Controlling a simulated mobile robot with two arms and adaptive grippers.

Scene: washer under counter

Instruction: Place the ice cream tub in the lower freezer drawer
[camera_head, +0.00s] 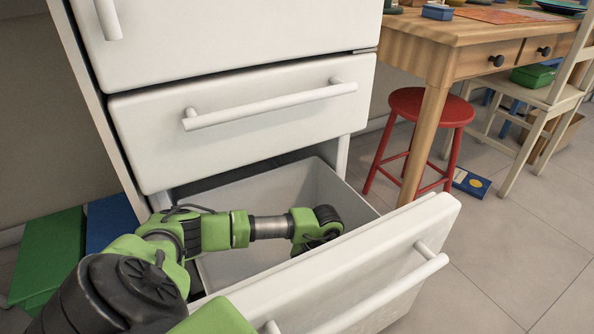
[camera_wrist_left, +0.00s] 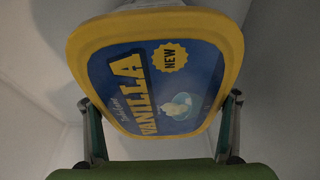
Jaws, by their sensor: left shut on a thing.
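The ice cream tub (camera_wrist_left: 155,85) has a yellow rim and a blue label reading "VANILLA" and "NEW". It fills the middle of the left wrist view. My left gripper (camera_wrist_left: 162,110) is shut on it, with a finger on either side. In the head view my left arm reaches into the open lower freezer drawer (camera_head: 325,195), and the drawer front hides the fingers and the tub. Pale drawer surfaces surround the tub in the wrist view. I cannot tell whether the tub touches the drawer floor. My right gripper is not in view.
The upper drawer (camera_head: 240,120) is closed above the open one. A red stool (camera_head: 430,107) and a wooden table (camera_head: 440,45) stand to the right, with a pale chair (camera_head: 540,105). Green (camera_head: 50,255) and blue (camera_head: 108,222) boxes lie at left.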

